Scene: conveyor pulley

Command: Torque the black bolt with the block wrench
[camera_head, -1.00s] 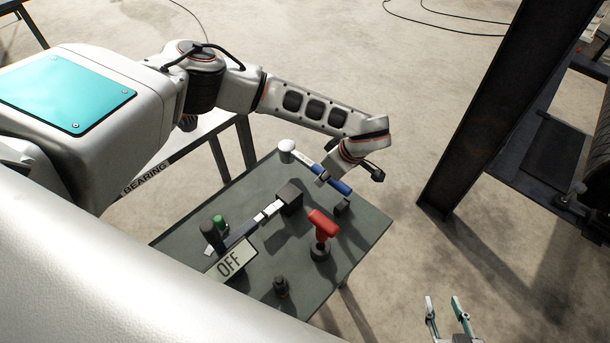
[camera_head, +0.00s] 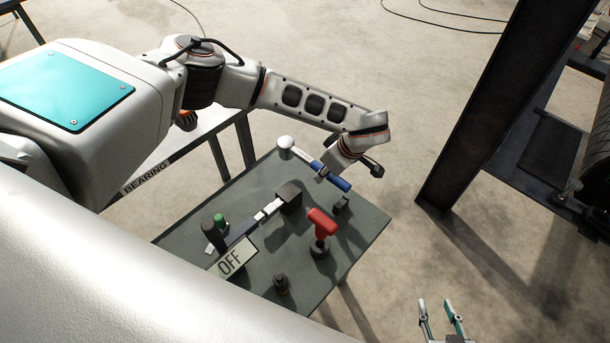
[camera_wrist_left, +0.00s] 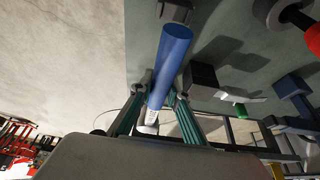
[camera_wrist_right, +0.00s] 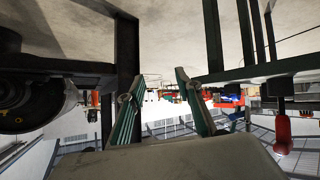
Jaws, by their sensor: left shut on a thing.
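My left gripper (camera_wrist_left: 160,92) is shut on the blue handle (camera_wrist_left: 172,50) of a tool with a silver cylindrical head (camera_head: 286,142). In the head view this gripper (camera_head: 326,172) is partly hidden by its wrist. I cannot tell whether the tool is lifted. A long tool with a dark block head (camera_head: 289,196) lies across the table and could be the block wrench. A small dark upright piece (camera_head: 282,284) near the front edge may be the black bolt; I cannot confirm that. My right gripper (camera_head: 441,318) is open and empty, right of the table; its fingers show in its wrist view (camera_wrist_right: 155,95).
The grey-green table (camera_head: 345,252) also holds a red-handled tool (camera_head: 321,222), a small dark block (camera_head: 341,204), a green-topped piece (camera_head: 220,221) and an OFF sign (camera_head: 233,262). A steel post (camera_head: 485,110) stands to the right. Open floor lies between.

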